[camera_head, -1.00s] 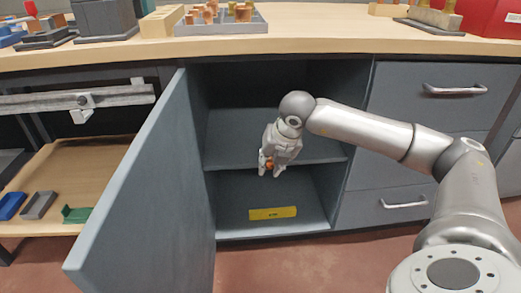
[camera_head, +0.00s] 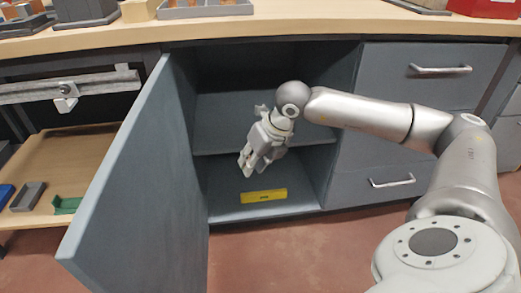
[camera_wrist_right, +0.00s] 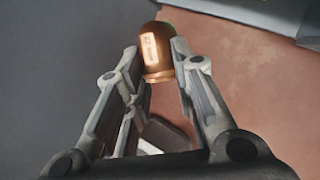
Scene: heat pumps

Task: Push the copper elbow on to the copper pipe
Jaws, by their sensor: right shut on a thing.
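My right gripper (camera_head: 248,164) is in front of the open cabinet, its fingers pointing down and to the left. In the right wrist view its two fingers (camera_wrist_right: 156,56) are shut on a short, round copper piece with a pale label, which I take to be the copper elbow (camera_wrist_right: 154,48). Its bend cannot be made out from this angle. In the head view the copper piece is hidden by the gripper. I cannot pick out the copper pipe in either view. My left gripper is not in view.
The grey cabinet door (camera_head: 135,165) stands open left of my gripper. A yellow bar (camera_head: 263,195) lies on the cabinet floor (camera_head: 230,211), below a shelf (camera_head: 222,140). Drawers (camera_head: 425,95) are on the right. A tray (camera_head: 205,11) sits on the wooden counter (camera_head: 300,29) above.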

